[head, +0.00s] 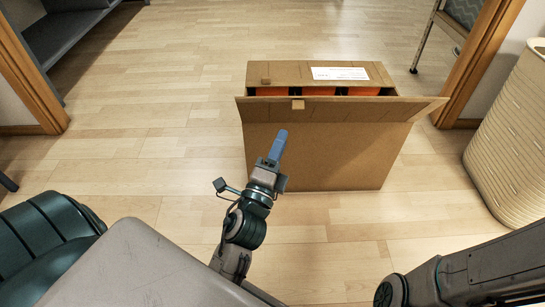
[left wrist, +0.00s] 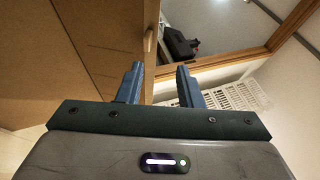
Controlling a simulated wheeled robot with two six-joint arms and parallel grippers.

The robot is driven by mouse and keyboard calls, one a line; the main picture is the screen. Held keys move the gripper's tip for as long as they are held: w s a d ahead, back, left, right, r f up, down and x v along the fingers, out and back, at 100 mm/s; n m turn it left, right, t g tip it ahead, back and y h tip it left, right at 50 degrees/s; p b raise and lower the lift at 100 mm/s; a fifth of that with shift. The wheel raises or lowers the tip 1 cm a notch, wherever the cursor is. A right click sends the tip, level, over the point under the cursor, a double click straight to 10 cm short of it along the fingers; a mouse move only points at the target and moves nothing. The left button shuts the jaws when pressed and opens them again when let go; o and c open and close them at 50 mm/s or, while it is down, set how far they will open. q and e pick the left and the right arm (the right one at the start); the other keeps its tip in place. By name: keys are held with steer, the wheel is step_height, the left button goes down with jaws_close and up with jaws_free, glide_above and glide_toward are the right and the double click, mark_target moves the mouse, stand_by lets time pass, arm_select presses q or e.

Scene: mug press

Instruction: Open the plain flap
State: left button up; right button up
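A brown cardboard box (head: 320,160) stands on the floor ahead, with orange contents (head: 318,91) showing through a gap in its top. The far flap (head: 290,70) bears a white label (head: 340,73) and lies over the back of the top. My left gripper (head: 280,140) is in front of the box's near face, just below the plain flap. In the left wrist view its fingers (left wrist: 158,85) are apart with nothing between them; cardboard and a tab (left wrist: 150,40) show beyond. My right gripper is out of view.
A cream ribbed basket (head: 515,140) stands at the right by a wooden door frame (head: 480,65). A dark green padded seat (head: 40,250) is at lower left. A grey shelf (head: 70,35) stands at back left. The floor around the box is clear.

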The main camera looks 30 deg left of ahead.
arm_select(q)
steer(key=shift+s+d, duration=0.15)
steer(key=shift+s, duration=0.85)
steer(key=shift+s+d, duration=0.1)
steer(key=shift+s, duration=0.9)
steer(key=shift+s, duration=0.1)
